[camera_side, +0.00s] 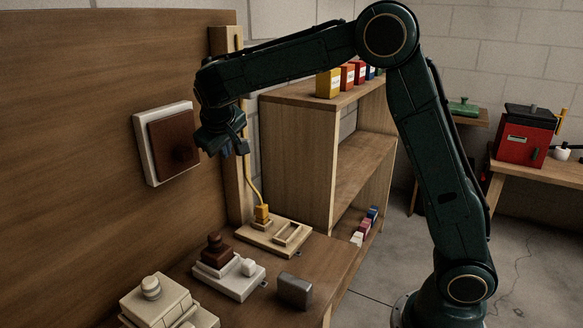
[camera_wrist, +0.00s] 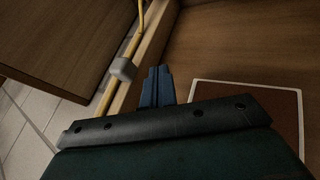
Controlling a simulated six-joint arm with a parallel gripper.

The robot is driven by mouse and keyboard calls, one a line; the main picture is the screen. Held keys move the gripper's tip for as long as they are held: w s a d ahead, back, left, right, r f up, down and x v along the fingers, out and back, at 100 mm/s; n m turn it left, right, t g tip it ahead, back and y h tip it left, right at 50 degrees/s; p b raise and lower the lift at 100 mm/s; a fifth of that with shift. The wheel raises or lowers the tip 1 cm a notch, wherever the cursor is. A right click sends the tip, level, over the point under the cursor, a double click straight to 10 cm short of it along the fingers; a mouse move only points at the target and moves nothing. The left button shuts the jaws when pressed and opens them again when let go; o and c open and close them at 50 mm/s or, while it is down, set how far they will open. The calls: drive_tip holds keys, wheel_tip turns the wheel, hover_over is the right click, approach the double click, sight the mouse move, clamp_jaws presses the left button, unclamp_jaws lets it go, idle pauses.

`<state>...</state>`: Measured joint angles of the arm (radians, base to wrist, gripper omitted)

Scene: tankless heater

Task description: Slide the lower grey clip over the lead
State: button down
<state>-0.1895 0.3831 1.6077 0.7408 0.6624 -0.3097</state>
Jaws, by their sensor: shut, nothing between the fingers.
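A yellow lead (camera_side: 252,181) rises from an orange plug (camera_side: 262,212) toward the upright wooden post (camera_side: 231,196). It also shows in the wrist view (camera_wrist: 139,28), running along the pale strip of the post. One grey clip (camera_wrist: 123,68) sits on that strip, in line with the lead; I cannot tell whether it covers the lead or sits beside it. My gripper (camera_wrist: 156,72) is shut and empty, just right of the clip and apart from it in the picture. In the side view my gripper (camera_side: 227,150) is in front of the post and hides part of it.
A brown panel in a white frame (camera_side: 147,150) is on the wooden wall, left of my gripper. Below stand a wooden block with slots (camera_side: 290,234), a white base with a brown knob (camera_side: 226,277) and a grey box (camera_side: 294,290). Shelves (camera_side: 297,150) stand to the right.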

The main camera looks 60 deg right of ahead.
drive_tip(key=shift+w+d+f, duration=0.1)
drive_tip(key=shift+d+f, duration=0.05)
drive_tip(key=shift+d, duration=0.95)
drive_tip(key=shift+w+d+f, duration=0.1)
drive_tip(key=shift+d+f, duration=0.05)
drive_tip(key=shift+d, duration=0.95)
drive_tip(key=shift+d, duration=0.1)
drive_tip(key=shift+d, duration=2.15)
drive_tip(key=shift+a, duration=0.55)
drive_tip(key=s+a+r, duration=0.4)
drive_tip(key=a+r, duration=0.4)
